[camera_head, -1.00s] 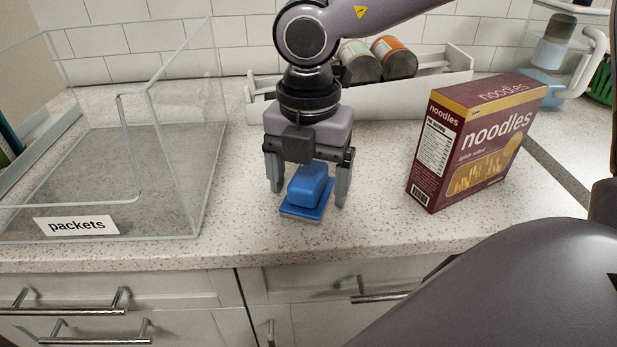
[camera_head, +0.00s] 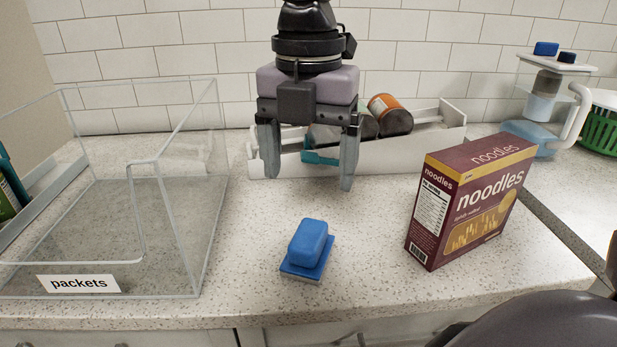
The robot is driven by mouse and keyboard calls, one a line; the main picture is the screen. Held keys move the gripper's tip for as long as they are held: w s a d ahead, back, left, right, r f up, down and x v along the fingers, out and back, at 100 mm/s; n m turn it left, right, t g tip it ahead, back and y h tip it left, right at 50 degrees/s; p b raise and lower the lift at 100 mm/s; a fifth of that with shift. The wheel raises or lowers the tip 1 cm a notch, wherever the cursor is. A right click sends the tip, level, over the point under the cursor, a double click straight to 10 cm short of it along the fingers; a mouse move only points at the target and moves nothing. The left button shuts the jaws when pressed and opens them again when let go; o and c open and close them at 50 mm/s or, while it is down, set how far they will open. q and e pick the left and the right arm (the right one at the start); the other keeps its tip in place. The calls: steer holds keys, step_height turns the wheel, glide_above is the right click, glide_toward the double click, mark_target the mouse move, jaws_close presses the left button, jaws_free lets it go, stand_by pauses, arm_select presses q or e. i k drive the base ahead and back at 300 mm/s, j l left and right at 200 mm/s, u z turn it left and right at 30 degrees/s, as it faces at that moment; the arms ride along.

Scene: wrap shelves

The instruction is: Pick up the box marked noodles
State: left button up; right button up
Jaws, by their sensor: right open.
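The noodles box (camera_head: 468,203) is maroon with a yellow band and stands upright on the counter at the right. My right gripper (camera_head: 309,170) points down, open and empty. It is left of the noodles box and apart from it, in front of the white tray. Its fingers hide part of the tray and the cans in it. My left gripper is not in view.
A blue sponge-like block (camera_head: 307,247) lies on the counter below the gripper. A clear bin labelled packets (camera_head: 176,215) stands left. A white tray (camera_head: 400,155) with cans (camera_head: 388,113) is at the back. A caddy (camera_head: 572,120) and green basket (camera_head: 602,130) are back right.

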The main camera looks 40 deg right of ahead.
mark_target(468, 194)
steer(key=k+j, duration=0.8)
steer(key=k, duration=0.05)
